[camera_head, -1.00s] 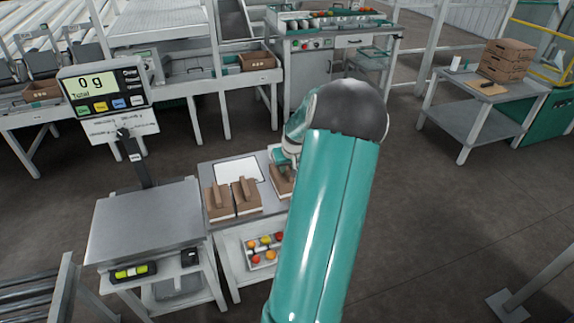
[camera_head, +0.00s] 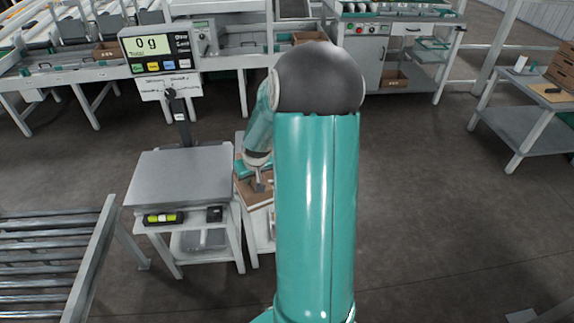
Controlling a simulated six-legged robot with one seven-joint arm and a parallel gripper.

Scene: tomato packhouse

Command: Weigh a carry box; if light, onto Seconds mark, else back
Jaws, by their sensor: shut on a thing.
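My gripper (camera_head: 259,185) is shut on the handle of a brown carry box (camera_head: 252,197), just right of the scale. I cannot tell whether this box is lifted or touches the small table (camera_head: 239,153) below it. The scale's grey platform (camera_head: 178,178) is empty, and its display (camera_head: 157,46) reads 0 g. My teal arm hides most of the small table, including the white panel and any other carry boxes on it. No Seconds mark can be made out.
A roller conveyor (camera_head: 45,260) stands at the lower left, near the scale stand. A grey side table (camera_head: 530,130) with brown boxes is at the far right. Sorting benches (camera_head: 235,60) line the back.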

